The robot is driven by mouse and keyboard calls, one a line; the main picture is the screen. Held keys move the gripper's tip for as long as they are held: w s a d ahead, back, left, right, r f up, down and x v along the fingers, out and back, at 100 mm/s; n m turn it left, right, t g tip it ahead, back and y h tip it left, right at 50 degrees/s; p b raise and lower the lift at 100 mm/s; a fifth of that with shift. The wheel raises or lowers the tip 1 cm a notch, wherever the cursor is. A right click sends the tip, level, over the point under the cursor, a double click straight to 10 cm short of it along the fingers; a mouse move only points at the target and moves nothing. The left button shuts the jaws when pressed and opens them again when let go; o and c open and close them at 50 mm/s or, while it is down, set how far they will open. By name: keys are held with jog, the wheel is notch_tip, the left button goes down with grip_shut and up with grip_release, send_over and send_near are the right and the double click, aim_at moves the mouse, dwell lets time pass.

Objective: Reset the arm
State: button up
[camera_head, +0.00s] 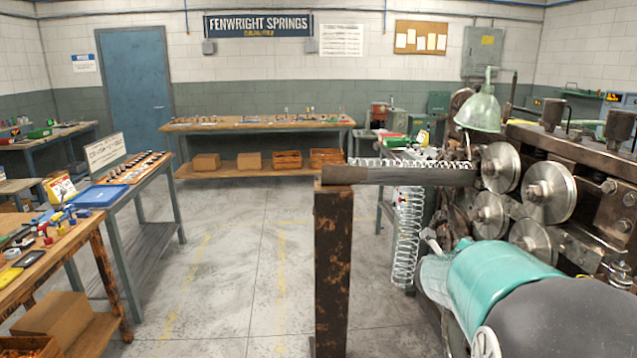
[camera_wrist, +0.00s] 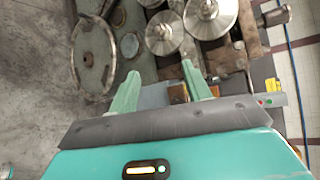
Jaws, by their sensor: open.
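My gripper (camera_wrist: 160,90) shows in the wrist view with its two green fingers spread apart and nothing between them. Beyond the fingers are the coiler's metal rollers (camera_wrist: 207,12) and part of its body. In the head view my teal and dark arm fills the lower right, in front of the spring coiler (camera_head: 590,175). The fingers are hard to make out there. A long spring (camera_head: 408,240) hangs down beside the coiler, and another coil lies along the trough (camera_head: 400,176) on top of a rusty post.
The rusty post (camera_head: 332,270) stands close in front, left of the coiler. A green lamp (camera_head: 478,112) hangs over the machine. Benches with small parts (camera_head: 60,245) line the left, and a long bench (camera_head: 260,124) stands at the back. The floor (camera_head: 235,255) between them is clear.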

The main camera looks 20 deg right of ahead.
jog(key=w+a+r+n+t+y, duration=0.1)
jog(key=a+r+n+t+y, duration=0.1)
jog(key=a+n, duration=0.3)
jog(key=w+a+r+n+t+y, duration=0.2)
jog(key=a+n+y, duration=0.1)
jog(key=a, duration=0.4)
jog(key=s+a+n+y, duration=0.3)
jog(key=a+n, duration=0.3)
jog(key=a, duration=0.2)
jog(key=s+a+n+y, duration=0.35)
jog(key=a+n, duration=0.25)
jog(key=a, duration=0.2)
jog(key=s+a+f+n+g, duration=0.3)
jog(key=s+n, duration=0.3)
jog(key=s, duration=0.3)
jog(key=s+a+f+n+g+y, duration=0.1)
jog(key=s+a+f+n+g, duration=0.1)
jog(key=s+n, duration=0.5)
jog(key=s+a+f, duration=0.1)
jog(key=s+a, duration=0.1)
jog(key=shift+s+f+g, duration=0.2)
jog(key=shift+s+g, duration=0.1)
jog(key=shift+g, duration=0.1)
jog(key=shift+c, duration=1.4)
jog(key=shift+d, duration=0.1)
